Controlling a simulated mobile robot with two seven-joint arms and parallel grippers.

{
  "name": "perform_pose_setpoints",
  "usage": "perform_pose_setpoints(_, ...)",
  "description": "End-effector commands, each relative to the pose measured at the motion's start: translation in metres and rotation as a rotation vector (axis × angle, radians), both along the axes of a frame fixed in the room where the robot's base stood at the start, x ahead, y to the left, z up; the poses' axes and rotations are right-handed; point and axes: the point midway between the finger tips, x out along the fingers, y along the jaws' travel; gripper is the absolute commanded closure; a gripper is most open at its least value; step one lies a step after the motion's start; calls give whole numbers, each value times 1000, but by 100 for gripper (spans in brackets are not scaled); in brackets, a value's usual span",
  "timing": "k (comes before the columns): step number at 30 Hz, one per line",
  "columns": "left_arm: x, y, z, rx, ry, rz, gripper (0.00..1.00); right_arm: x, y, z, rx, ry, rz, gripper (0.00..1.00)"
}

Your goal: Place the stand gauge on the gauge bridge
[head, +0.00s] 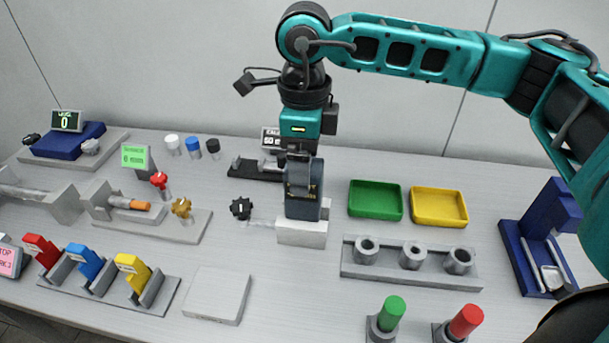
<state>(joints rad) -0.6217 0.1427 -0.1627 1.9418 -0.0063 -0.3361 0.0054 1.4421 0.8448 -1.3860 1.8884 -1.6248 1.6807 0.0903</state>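My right arm comes in from the right. Its gripper (300,154) points straight down at the middle of the table. Directly below it, a dark blue-grey upright body (303,200) stands at a light grey block (302,236), with a black star knob (241,208) at its left. The gripper overlaps the top of this body. I cannot tell whether its fingers, which are hidden, grip it. A black device with a small display (272,138) is partly hidden behind the gripper. No label visible here names the stand gauge or the gauge bridge. My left gripper is out of view.
Green (376,214) and yellow (439,220) trays lie right of the block, behind a rack with grey sockets (412,275). A flat grey plate (219,295) lies in front. Coloured clamps (90,268) and a grey fixture (110,206) stand left. A blue press (549,220) stands right.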

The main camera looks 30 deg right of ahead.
Motion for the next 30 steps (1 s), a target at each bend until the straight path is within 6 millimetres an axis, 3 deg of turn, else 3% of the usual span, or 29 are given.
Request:
perform_pose_setpoints(6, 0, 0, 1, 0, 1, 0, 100, 0, 1, 48, 1, -3, 1, 17)
perform_pose_setpoints(12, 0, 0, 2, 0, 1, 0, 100, 0, 0, 73, 0, -1, 0, 17)
perform_pose_setpoints(30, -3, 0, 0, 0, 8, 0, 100, 0, 0, 78, 0, 0, 0, 17)
